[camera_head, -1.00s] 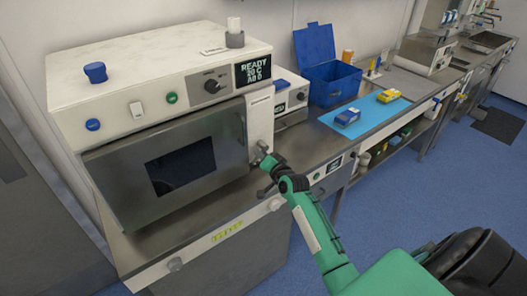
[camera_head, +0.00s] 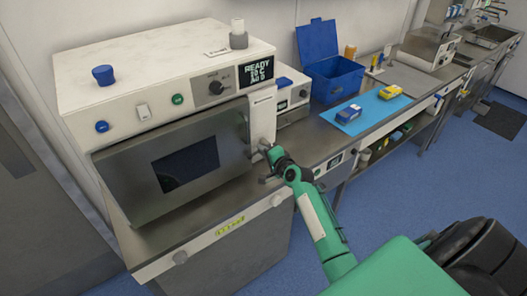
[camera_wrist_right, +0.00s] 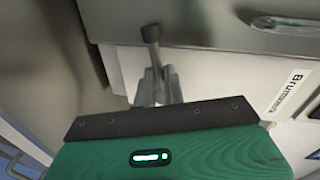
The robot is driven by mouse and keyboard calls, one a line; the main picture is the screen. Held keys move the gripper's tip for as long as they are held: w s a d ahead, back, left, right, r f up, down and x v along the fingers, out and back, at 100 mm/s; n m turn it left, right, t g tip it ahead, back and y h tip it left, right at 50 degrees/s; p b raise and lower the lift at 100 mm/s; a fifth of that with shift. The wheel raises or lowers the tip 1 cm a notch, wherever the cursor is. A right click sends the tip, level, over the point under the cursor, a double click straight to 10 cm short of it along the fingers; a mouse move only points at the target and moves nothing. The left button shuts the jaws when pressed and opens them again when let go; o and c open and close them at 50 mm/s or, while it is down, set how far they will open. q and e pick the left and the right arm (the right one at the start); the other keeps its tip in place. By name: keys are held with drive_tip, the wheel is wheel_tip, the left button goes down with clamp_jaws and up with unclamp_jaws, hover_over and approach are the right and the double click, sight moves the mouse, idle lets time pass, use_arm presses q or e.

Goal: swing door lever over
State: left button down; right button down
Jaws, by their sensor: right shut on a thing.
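A white sterilizer-like machine (camera_head: 150,75) stands on the steel bench at the left, its display reading "READY". Its grey door (camera_head: 125,185) with a dark window looks closed. The door lever is small and mostly hidden by my gripper in the head view. In the right wrist view the lever (camera_wrist_right: 151,36) shows as a dark-tipped stem beside the white panel. My right gripper (camera_head: 268,155) is at the panel right of the door. In the wrist view its fingers (camera_wrist_right: 158,86) are shut around the lever's stem. My left gripper is not in view.
A blue open box (camera_head: 335,80) stands at the back right. A blue cap (camera_head: 103,75) sits on top of the machine.

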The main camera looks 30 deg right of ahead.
idle(0.3)
drive_tip(key=c, duration=1.5)
unclamp_jaws()
drive_tip(key=s+r+b, duration=0.2)
drive_tip(key=s+b, duration=0.1)
drive_tip(key=s, duration=1)
drive_tip(key=shift+s+d+r, duration=0.25)
drive_tip(key=shift+d+r, duration=0.1)
